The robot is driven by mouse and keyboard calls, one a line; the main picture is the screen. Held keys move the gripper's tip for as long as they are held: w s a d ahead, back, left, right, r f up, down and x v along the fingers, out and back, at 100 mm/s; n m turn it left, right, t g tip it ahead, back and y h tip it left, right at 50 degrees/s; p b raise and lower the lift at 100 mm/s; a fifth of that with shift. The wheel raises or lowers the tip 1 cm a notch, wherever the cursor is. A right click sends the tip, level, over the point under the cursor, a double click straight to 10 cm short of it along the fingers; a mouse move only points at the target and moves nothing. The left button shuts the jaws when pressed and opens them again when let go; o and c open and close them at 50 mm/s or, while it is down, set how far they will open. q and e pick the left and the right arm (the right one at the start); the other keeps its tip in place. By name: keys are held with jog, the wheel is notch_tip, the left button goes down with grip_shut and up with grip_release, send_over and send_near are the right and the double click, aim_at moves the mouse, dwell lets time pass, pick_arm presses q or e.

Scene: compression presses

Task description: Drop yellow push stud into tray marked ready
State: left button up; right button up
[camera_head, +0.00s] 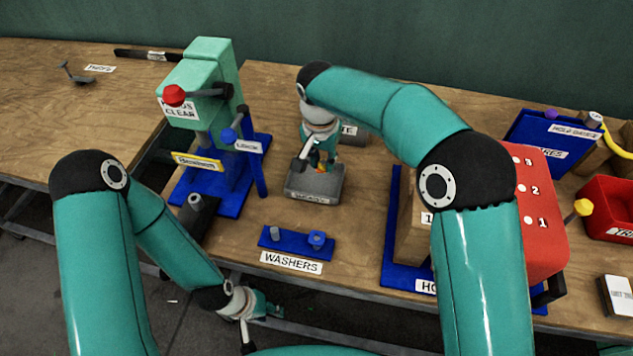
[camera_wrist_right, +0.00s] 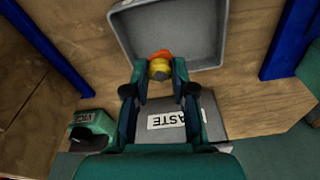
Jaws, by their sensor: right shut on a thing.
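The yellow push stud (camera_wrist_right: 159,68), with an orange part, is between the fingertips of my right gripper (camera_wrist_right: 159,80) in the right wrist view. My right gripper (camera_head: 322,162) is shut on it and points down over the grey tray (camera_head: 316,195) in the head view. The tray's front label is small and looks like "READY". The tray's inside also shows in the wrist view (camera_wrist_right: 195,30); the stud overlaps its near edge there. The gripper partly hides the stud in the head view. My left gripper (camera_head: 262,312) hangs low beyond the table's front edge; its jaw opening is unclear.
A grey waste tray (camera_head: 355,137) stands just behind. A green press (camera_head: 208,85) on a blue base is to the left. A blue washers plate (camera_head: 297,242) lies in front. A red panel (camera_head: 540,210) and blue holder stand to the right.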

jog(key=shift+f+b, duration=1)
jog(key=shift+f, duration=0.75)
jog(key=o, duration=0.9)
jog(key=shift+r, duration=0.15)
jog(key=r, duration=0.7)
jog(key=s+r, duration=0.1)
jog(key=r, duration=0.2)
jog(key=shift+s+a+r, duration=0.1)
jog(key=shift+a+r, duration=0.1)
jog(key=shift+a, duration=0.05)
jog(key=shift+s+r, duration=0.1)
jog(key=shift+r, duration=0.5)
